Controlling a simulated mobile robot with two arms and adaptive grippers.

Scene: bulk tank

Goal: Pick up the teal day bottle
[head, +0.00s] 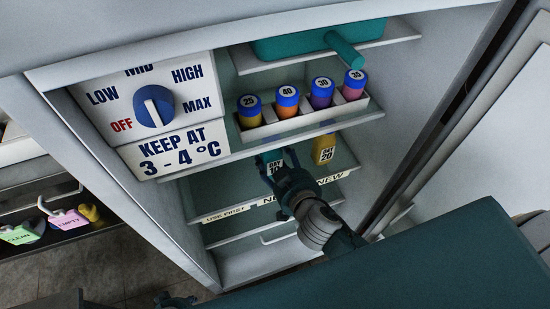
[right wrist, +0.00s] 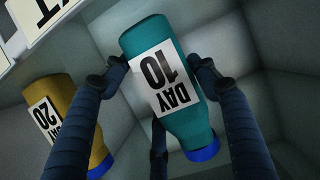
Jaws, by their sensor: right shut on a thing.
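The teal day bottle (right wrist: 175,85), labelled "DAY 10" with a blue cap, sits between the fingers of my right gripper (right wrist: 160,78) in the right wrist view. The fingers press on both its sides, so the gripper is shut on it. In the head view the teal bottle (head: 267,162) is inside the fridge, partly hidden by my right gripper (head: 277,165). I cannot tell whether its base touches the shelf. A dark piece at the bottom edge of the head view seems to be my left gripper (head: 175,300); its fingers are not clear.
A yellow "DAY 20" bottle (head: 325,149) stands close to the right of the teal one; it shows in the right wrist view (right wrist: 70,120). Above is a rack (head: 300,128) of several blue-capped bottles. A dial panel (head: 150,105) is at left. The open door (head: 490,150) is at right.

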